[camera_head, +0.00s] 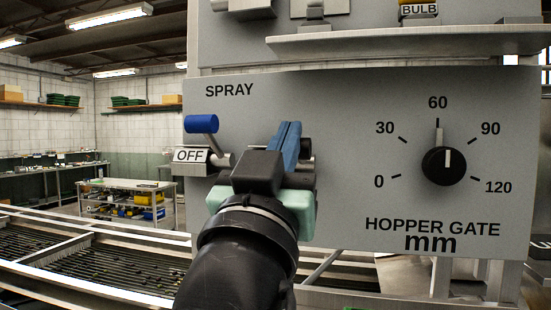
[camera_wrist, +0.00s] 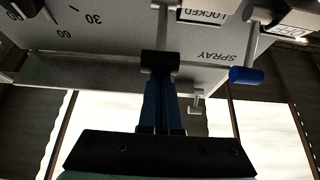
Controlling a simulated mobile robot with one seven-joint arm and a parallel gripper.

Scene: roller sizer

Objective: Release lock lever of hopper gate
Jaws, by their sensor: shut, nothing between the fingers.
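The lock lever is a metal rod with a black grip (camera_wrist: 160,62). In the wrist view it hangs beside a sign reading LOCKED (camera_wrist: 205,15). In the head view a small black end (camera_head: 307,147) shows just right of my fingers, and my gripper hides the rest of the lever and the sign. My gripper (camera_head: 289,128) is shut and empty in front of the panel, its blue fingers side by side. In the wrist view the fingertips (camera_wrist: 159,82) lie at the black grip; I cannot tell whether they touch it.
The grey panel (camera_head: 350,110) carries a blue-handled SPRAY lever (camera_head: 201,124) with an OFF sign (camera_head: 191,155), close left of my gripper. The HOPPER GATE dial (camera_head: 444,166) points near 60. A metal shelf (camera_head: 400,40) juts out above. Roller beds (camera_head: 90,265) lie below left.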

